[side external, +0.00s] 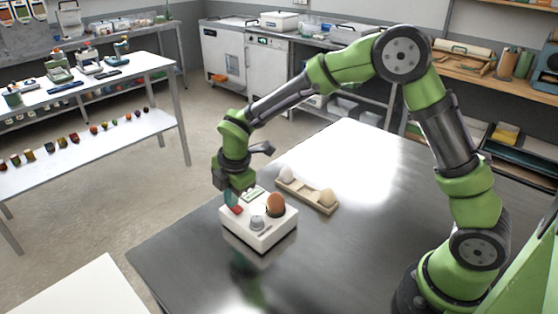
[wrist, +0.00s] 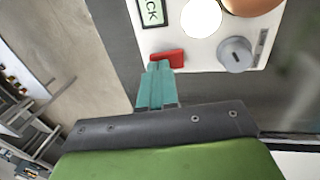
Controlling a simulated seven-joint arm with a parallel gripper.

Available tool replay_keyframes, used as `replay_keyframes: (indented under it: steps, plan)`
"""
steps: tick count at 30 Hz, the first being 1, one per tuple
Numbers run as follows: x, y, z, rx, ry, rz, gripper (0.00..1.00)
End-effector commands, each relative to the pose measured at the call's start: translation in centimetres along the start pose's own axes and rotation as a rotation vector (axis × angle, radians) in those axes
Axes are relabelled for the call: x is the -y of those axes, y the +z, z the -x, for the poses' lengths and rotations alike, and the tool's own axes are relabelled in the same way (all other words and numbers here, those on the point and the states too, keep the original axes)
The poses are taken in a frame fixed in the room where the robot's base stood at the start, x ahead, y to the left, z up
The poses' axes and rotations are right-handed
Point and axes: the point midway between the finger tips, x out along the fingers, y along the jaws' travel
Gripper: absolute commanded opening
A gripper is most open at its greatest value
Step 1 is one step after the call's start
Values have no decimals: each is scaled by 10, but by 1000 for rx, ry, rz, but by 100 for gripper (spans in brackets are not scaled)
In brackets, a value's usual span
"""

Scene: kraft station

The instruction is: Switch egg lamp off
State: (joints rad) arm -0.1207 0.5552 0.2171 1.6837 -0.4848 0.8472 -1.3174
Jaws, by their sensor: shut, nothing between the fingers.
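The egg lamp (side external: 258,236) is a white box near the left edge of the metal table. A brown egg (side external: 275,204), a grey knob (side external: 257,222) and a red switch (side external: 237,210) are on its top. In the wrist view a bright white circle (wrist: 201,17) shows between the egg (wrist: 252,5) and the red switch (wrist: 170,57). The knob (wrist: 236,54) is to the right. My gripper (wrist: 160,68) is shut and empty, its teal fingertips at the red switch. They overlap its lower left part; I cannot tell whether they press it.
A wooden egg holder (side external: 306,197) with a white egg (side external: 287,174) and a tan egg (side external: 327,197) stands just behind and right of the lamp. The metal table (side external: 330,255) is clear around them. A white shelf table (side external: 110,80) with small items stands at left.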

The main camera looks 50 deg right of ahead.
Motion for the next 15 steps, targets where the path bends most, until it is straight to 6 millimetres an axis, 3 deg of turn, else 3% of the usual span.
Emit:
replay_keyframes:
  steps: [15]
  plan:
    - [-3, 0, -6, 2, -49, -2, 0]
